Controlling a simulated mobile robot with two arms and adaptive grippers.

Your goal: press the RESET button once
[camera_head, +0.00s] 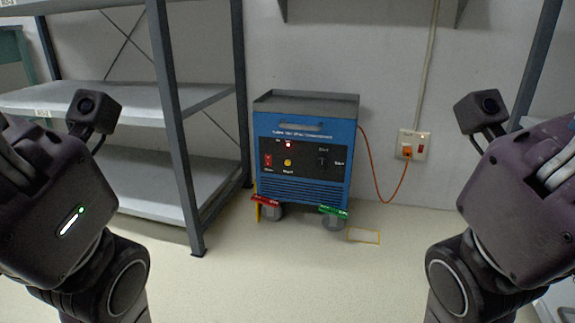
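A blue cart with a dark top tray (262,128) stands on the floor against the back wall. Its black front panel (305,155) carries a red rocker switch (268,160), a yellow round button (288,162), a dark knob (322,161) and a small lit red lamp (288,145). The labels are too small to read surely, so I cannot tell which control is marked RESET. My two arms show at the left and right edges, well apart from the cart. No fingers of either gripper show.
A grey metal shelf rack (178,130) stands left of the cart, its front post near. An orange cable (382,198) runs from the cart to a wall socket (412,145). Red (266,201) and green (334,211) tabs sit at the casters. Floor (280,265) in front is clear.

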